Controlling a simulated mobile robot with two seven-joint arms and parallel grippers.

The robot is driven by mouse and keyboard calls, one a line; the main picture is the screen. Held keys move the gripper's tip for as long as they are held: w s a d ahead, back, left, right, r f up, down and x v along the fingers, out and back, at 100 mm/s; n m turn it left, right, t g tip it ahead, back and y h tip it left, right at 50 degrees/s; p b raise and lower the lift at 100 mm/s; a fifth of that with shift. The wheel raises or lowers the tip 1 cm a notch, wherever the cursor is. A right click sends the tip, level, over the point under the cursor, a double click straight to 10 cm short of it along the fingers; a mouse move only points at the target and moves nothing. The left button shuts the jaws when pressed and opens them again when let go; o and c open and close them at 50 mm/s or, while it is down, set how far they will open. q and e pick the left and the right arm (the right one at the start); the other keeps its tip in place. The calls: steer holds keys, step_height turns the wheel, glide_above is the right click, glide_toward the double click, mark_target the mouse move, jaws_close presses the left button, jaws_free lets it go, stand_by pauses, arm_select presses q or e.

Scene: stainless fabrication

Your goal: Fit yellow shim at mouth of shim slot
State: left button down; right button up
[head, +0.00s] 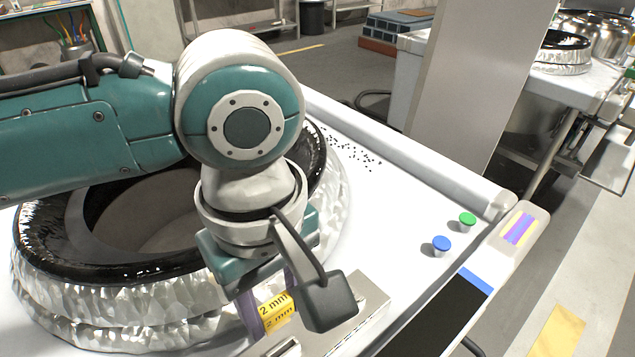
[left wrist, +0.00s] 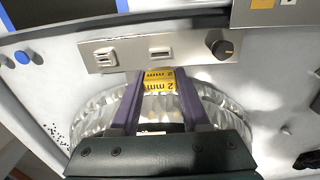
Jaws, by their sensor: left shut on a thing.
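The yellow shim (head: 277,312), marked "2 mm", is held between the purple fingers of my left gripper (head: 268,306). In the left wrist view the shim (left wrist: 158,83) sits between the fingertips of the gripper (left wrist: 158,92). A metal slotted plate (left wrist: 190,57) lies just beyond the shim. It has a single slot (left wrist: 161,53) roughly in line with the shim and a double slot (left wrist: 105,58) to the left. The shim looks outside the slots; I cannot tell whether it touches the plate. In the head view my wrist hides part of the plate (head: 371,295). My right gripper is not in view.
A black knob (left wrist: 222,48) stands on the plate's right end. A large faceted metal ring with a black rim (head: 130,305) lies beneath my left arm. Blue (head: 441,243) and green (head: 467,219) buttons stand on the white table (head: 400,210). Small dark bits lie near the ring.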

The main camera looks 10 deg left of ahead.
mark_target(279, 328)
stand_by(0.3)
arm_select(q)
steer(key=shift+r+p, duration=0.15)
steer(key=shift+p, duration=0.35)
steer(key=shift+s, duration=0.1)
step_height(279, 328, down, 3)
steer(key=shift+f+b, duration=0.2)
steer(key=shift+b, duration=0.7)
steer(key=shift+f+b, duration=0.3)
steer(key=shift+f, duration=0.6)
steer(key=shift+p, duration=0.45)
